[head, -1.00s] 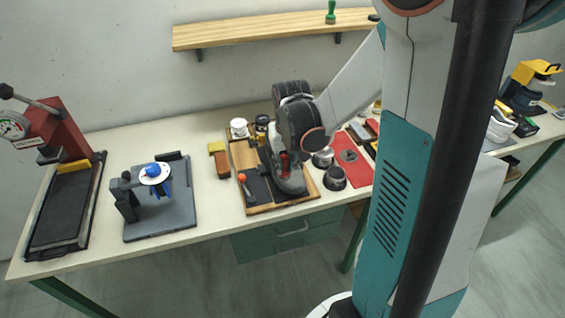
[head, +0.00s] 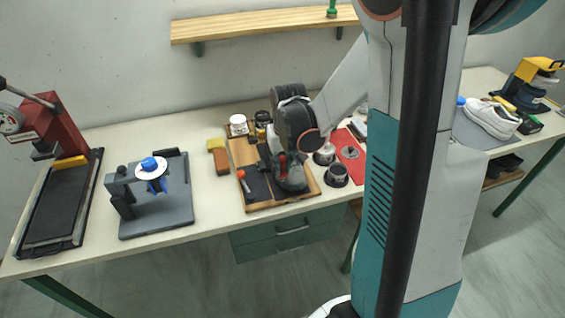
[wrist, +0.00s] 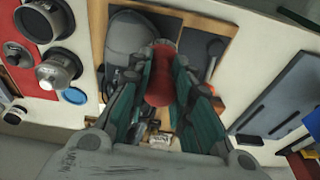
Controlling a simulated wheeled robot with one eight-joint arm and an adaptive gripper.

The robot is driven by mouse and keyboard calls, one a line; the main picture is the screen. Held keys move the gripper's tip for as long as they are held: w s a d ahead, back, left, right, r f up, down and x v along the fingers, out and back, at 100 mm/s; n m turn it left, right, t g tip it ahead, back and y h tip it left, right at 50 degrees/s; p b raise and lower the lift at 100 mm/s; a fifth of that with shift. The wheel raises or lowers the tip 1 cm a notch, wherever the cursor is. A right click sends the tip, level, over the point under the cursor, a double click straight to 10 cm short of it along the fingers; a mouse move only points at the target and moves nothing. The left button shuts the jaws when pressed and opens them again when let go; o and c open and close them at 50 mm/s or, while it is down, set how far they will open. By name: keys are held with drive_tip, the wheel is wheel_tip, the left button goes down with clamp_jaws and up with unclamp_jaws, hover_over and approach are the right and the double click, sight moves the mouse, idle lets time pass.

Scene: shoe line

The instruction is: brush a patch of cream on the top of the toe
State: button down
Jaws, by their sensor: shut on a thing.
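A dark grey shoe (head: 293,181) lies on a wood-edged board on the bench, and its rounded end shows in the wrist view (wrist: 130,32). My gripper (wrist: 160,82) is shut on a red, rounded handle (wrist: 160,72), just beside the shoe in the picture. In the head view my gripper (head: 281,160) is low over the board, by the shoe. The working end of the red-handled tool is hidden, so I cannot tell whether it touches the shoe. No cream patch can be made out on the shoe.
The wooden board (head: 268,206) also holds an orange-ended tool (head: 242,175). Dark cups (head: 336,175) stand close on the right, by a red mat (head: 351,158). Jars (head: 238,125) stand behind.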

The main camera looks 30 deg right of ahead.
drive_tip(key=shift+w+f+b, duration=0.3)
drive_tip(key=shift+f+b, duration=0.4)
idle(0.3)
drive_tip(key=shift+d, duration=0.15)
drive_tip(key=shift+s+d+r, duration=0.1)
drive_tip(key=shift+s+d, duration=0.2)
drive_tip(key=shift+d, duration=0.65)
drive_tip(key=shift+s+d+r, duration=0.1)
drive_tip(key=shift+s+d, duration=0.2)
drive_tip(key=shift+d, duration=0.65)
drive_tip(key=shift+s+d, duration=0.3)
drive_tip(key=shift+d, duration=0.65)
drive_tip(key=d, duration=0.2)
drive_tip(key=shift+s+d+f+b, duration=0.15)
drive_tip(key=shift+s+d+b, duration=0.15)
drive_tip(key=shift+d+b, duration=0.1)
drive_tip(key=shift+a, duration=0.1)
drive_tip(key=shift+w+a+r, duration=0.1)
drive_tip(key=shift+w+a, duration=0.25)
drive_tip(key=shift+a, duration=1.05)
drive_tip(key=shift+w+a+r, duration=0.1)
drive_tip(key=shift+w+a, duration=0.3)
drive_tip(key=shift+a, duration=0.95)
drive_tip(key=shift+w+a, duration=0.35)
drive_tip(key=shift+a, duration=1.2)
drive_tip(key=shift+w, duration=0.15)
